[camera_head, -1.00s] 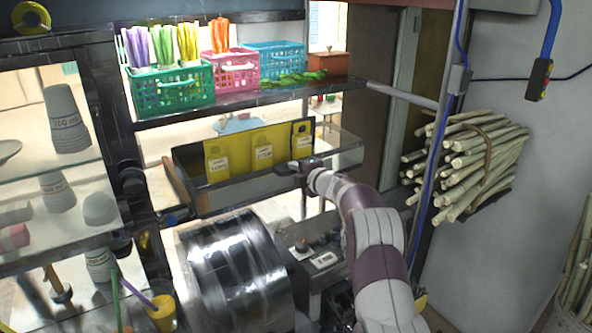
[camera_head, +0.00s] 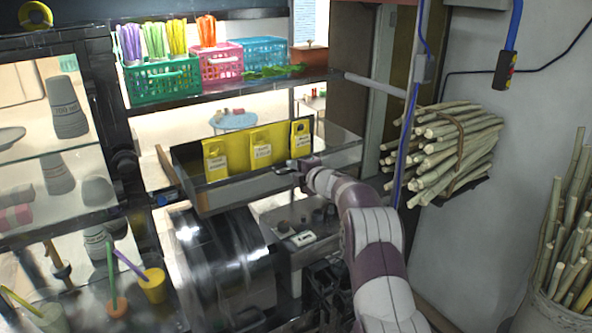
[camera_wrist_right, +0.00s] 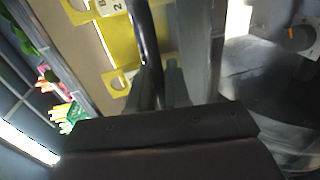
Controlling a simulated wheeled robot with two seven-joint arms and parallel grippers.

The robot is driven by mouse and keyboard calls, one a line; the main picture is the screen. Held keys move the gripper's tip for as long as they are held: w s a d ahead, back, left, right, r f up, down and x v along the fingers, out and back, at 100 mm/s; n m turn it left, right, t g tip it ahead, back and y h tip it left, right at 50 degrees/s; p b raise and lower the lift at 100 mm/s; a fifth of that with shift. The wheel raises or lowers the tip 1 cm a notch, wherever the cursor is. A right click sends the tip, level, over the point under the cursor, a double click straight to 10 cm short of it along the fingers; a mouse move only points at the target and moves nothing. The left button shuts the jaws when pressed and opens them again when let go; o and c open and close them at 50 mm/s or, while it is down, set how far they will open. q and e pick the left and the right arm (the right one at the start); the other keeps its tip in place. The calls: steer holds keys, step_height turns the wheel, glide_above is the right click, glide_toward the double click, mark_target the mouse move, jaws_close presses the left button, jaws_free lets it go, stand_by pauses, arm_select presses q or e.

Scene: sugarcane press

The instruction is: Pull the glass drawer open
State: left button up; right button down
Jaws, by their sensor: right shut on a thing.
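The glass drawer (camera_head: 237,193) is a long clear-walled box under the crate shelf. Yellow cards (camera_head: 261,149) with white labels stand inside it. It juts out from the frame, so its inside shows. My right gripper (camera_head: 291,168) is at the drawer's front edge, right of its middle, with my arm reaching up from below. In the right wrist view, its fingers (camera_wrist_right: 162,88) are close about a dark bar-like handle (camera_wrist_right: 146,35), with the yellow cards just beyond. The exact contact is dark and partly hidden. My left gripper is not in view.
A black drum (camera_head: 222,265) and a control box (camera_head: 302,238) lie below the drawer. Glass shelves with cups (camera_head: 66,108) stand at left. Crates (camera_head: 162,82) sit above. A cane bundle (camera_head: 450,150) hangs at right, above a cane-filled barrel (camera_head: 545,312).

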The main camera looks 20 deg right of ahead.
steer(key=c, duration=1.2)
jaws_free()
steer(key=shift+a, duration=0.1)
steer(key=shift+s+b, duration=0.4)
steer(key=shift+b, duration=0.05)
steer(key=b+v, duration=0.4)
steer(key=v, duration=0.7)
steer(key=shift+s+r+b, duration=0.2)
steer(key=shift+s+b, duration=0.1)
steer(key=shift+s, duration=0.1)
